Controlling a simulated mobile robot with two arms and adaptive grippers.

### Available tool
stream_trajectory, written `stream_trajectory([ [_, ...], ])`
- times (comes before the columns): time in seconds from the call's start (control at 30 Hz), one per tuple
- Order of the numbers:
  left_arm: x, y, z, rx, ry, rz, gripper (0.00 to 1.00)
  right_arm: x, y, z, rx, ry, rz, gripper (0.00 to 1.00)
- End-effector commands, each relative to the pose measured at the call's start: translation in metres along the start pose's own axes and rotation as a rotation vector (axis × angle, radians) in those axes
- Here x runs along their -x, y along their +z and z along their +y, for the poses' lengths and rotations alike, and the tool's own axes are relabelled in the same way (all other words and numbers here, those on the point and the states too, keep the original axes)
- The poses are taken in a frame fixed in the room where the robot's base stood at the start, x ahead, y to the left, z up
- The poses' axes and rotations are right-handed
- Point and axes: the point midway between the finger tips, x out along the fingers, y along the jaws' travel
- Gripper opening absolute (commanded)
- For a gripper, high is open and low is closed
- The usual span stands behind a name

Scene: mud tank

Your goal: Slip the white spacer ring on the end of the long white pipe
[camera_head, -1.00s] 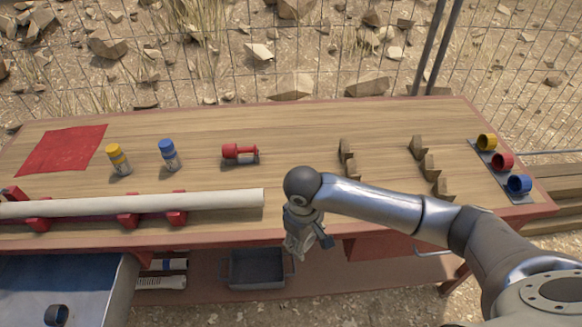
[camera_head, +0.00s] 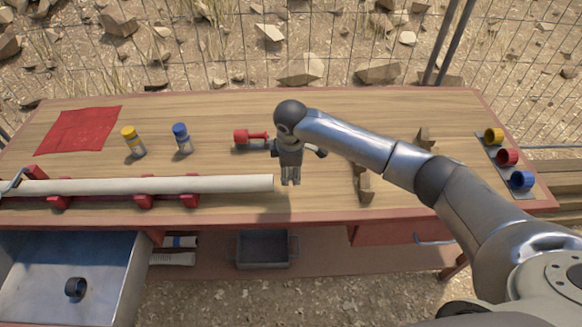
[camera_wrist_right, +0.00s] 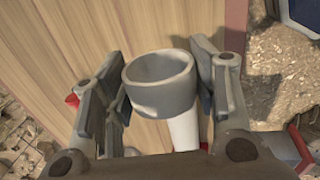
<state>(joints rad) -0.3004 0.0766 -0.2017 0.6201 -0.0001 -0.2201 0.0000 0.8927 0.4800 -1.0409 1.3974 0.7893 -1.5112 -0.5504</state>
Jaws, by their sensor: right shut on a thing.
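The long white pipe (camera_head: 150,185) lies level across red supports on the left of the table, its free end pointing right. My right gripper (camera_head: 291,182) hangs fingers down just right of that end. In the right wrist view it is shut on the pale spacer ring (camera_wrist_right: 160,85), whose opening shows between the fingers. The pipe (camera_wrist_right: 184,132) appears there just below the ring in the picture. The ring is not around the pipe in these views; whether they touch I cannot tell. In the head view the ring is too hidden to make out. My left gripper is out of view.
Yellow-capped (camera_head: 133,142) and blue-capped (camera_head: 182,139) bottles stand behind the pipe. Wooden blocks (camera_head: 364,185) and coloured rings (camera_head: 507,157) are to the right. An open drawer (camera_head: 110,265) holds a dark ring (camera_head: 75,288).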

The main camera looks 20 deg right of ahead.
Motion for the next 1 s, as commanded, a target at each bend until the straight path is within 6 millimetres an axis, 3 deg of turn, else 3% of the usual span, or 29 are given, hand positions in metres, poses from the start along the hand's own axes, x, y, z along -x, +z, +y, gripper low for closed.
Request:
stream_trajectory([
  [0.47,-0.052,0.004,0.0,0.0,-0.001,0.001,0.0,-0.044,-0.006,-0.009,0.0,0.001,0.0,0.38],
  [1.0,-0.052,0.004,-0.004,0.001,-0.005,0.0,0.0,-0.057,-0.014,-0.012,-0.001,0.0,0.0,0.38],
])
